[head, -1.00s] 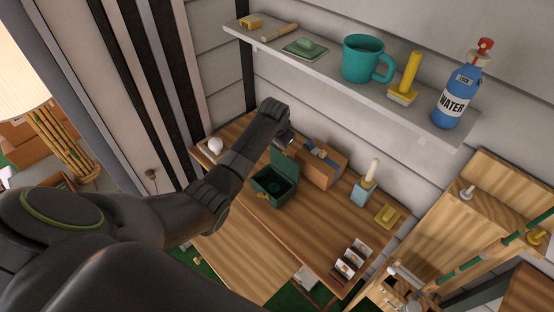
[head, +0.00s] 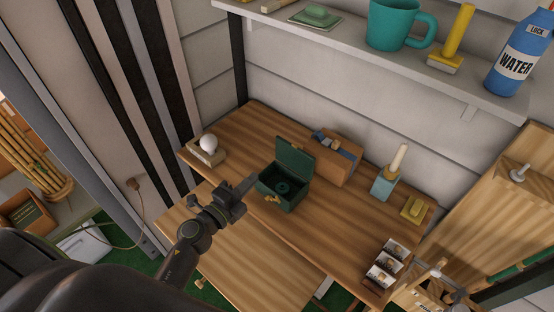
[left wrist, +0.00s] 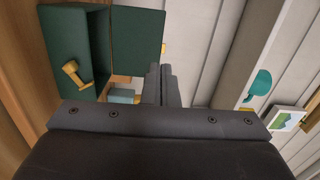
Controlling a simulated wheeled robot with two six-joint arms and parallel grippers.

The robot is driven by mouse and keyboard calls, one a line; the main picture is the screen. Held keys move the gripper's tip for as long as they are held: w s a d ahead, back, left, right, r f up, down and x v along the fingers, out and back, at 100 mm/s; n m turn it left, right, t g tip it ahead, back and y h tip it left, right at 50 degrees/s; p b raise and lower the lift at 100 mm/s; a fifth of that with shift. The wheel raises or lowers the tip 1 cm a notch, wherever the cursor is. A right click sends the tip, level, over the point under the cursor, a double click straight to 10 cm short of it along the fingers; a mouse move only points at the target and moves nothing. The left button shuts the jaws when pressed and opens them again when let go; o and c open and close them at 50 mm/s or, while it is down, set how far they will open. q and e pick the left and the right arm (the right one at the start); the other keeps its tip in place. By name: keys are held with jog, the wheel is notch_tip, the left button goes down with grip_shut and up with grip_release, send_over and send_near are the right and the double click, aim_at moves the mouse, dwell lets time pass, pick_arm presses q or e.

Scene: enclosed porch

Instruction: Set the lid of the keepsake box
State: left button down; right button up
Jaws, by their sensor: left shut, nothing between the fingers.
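The green keepsake box (head: 284,196) stands on the wooden table, with a brass-coloured clasp (head: 271,199) on its front. Its lid (head: 295,157) is hinged up at the back, standing open. In the left wrist view the box (left wrist: 68,28) is at the upper left, with the raised lid (left wrist: 137,45) beside it. My left gripper (head: 245,185) is shut and empty, just left of the box's front and apart from it in the head view. In the left wrist view its closed fingers (left wrist: 160,84) point toward the lid side. My right gripper is not in view.
A white ball on a stand (head: 208,144) is at the left, a candle in a blue holder (head: 388,178) at the right. A shelf (head: 340,38) with a teal mug (head: 394,22) hangs above.

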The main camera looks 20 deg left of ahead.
pick_arm(q)
jog(key=s, duration=0.1)
jog(key=m, duration=0.1)
send_near(293, 150)
jog(key=shift+h, duration=0.4)
jog(key=x, duration=0.6)
jog(key=shift+w+a+f+p, duration=0.15)
jog(key=shift+w+f+p, duration=0.15)
jog(key=shift+w+p, duration=0.15)
jog(key=shift+w+r, duration=0.1)
